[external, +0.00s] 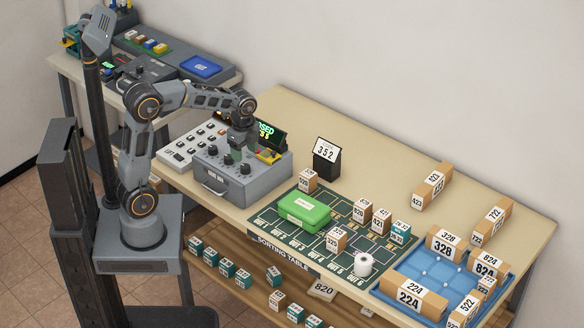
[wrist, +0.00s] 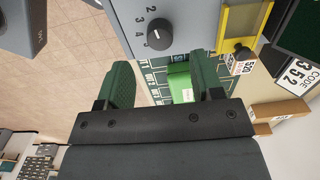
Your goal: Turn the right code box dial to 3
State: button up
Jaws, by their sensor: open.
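The grey code box (external: 222,176) stands at the left end of the table, with several dark dials on its sloped top. Its right dial (external: 246,168) is nearest the yellow part. In the wrist view a dark dial (wrist: 162,31) shows near the top with numbers 2, 3, 4 and 5 beside it; it seems to be the right one. My gripper (external: 238,148) is over the box. In the wrist view my gripper (wrist: 160,82) is open, its two green fingers wide apart with nothing between them. The dial lies beyond the fingertips, apart from them.
A lit display (external: 268,131) and a yellow part (external: 268,156) are at the box's right. A code sign (external: 326,152) reads 352. A switch panel (external: 193,146) stands left. A green box (external: 304,211) and small parcels lie on the sorting mat. A blue tray (external: 440,268) is far right.

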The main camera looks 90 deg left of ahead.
aim_at(245, 166)
jog(key=shift+f, duration=3)
jog(key=c, duration=0.9)
jog(key=shift+n, duration=0.3)
jog(key=shift+c, duration=0.2)
jog(key=n, duration=0.3)
jog(key=shift+n, duration=2)
